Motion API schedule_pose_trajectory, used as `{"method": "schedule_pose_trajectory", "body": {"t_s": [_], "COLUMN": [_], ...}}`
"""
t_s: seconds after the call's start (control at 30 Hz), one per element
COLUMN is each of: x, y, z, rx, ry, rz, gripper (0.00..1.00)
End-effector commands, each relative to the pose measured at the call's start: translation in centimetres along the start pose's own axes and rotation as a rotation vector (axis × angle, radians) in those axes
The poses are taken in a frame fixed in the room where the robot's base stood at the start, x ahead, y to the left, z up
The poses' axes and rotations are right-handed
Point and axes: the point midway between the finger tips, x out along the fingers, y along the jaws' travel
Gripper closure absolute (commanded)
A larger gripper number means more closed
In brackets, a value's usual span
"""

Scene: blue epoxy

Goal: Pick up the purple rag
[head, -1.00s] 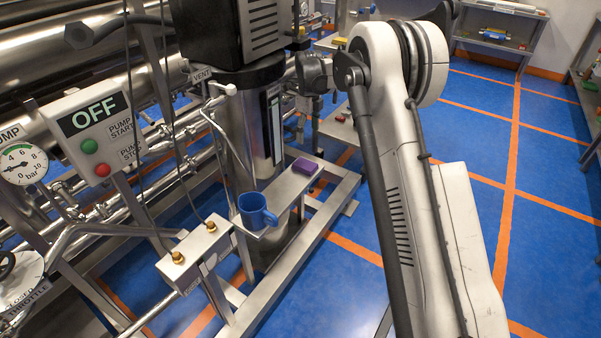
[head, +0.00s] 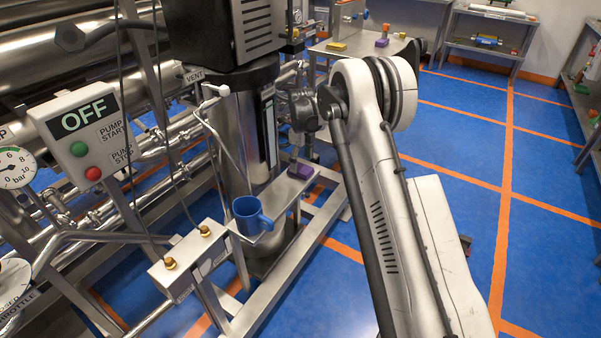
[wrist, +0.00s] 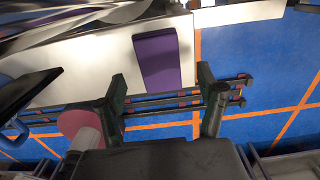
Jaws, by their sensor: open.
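The purple rag (head: 299,171) looks like a small folded block and lies on the narrow steel shelf (head: 281,197), toward its far end. In the wrist view the rag (wrist: 160,58) is a purple rectangle on the pale shelf surface, just beyond the fingertips. My gripper (wrist: 162,76) is open and empty, with one dark finger toward each side of the rag and blue floor showing between them. In the head view my gripper (head: 297,153) is just above the rag and partly covers it. I cannot tell whether a finger touches it.
A blue mug (head: 247,215) stands at the shelf's near end. The steel vessel (head: 245,135) rises close beside the shelf on the left. A valve block with brass fittings (head: 187,262) is in front. Blue floor on the right is open.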

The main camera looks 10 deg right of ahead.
Motion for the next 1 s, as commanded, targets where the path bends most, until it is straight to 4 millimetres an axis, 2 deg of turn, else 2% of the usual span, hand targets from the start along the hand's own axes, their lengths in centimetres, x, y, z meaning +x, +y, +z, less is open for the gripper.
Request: {"method": "schedule_pose_trajectory", "body": {"t_s": [0.1,0.2,0.43,0.73,1.0], "x": [2.0,3.0,3.1,3.1,3.0], "y": [0.2,0.2,0.2,0.2,0.1], "z": [0.2,0.1,0.1,0.1,0.1], "rx": [0.000,0.000,0.000,0.000,0.000], "ry": [0.000,0.000,0.000,0.000,0.000], "rz": [0.000,0.000,0.000,0.000,0.000], "gripper": [0.30,0.30,0.30,0.69,0.71]}}
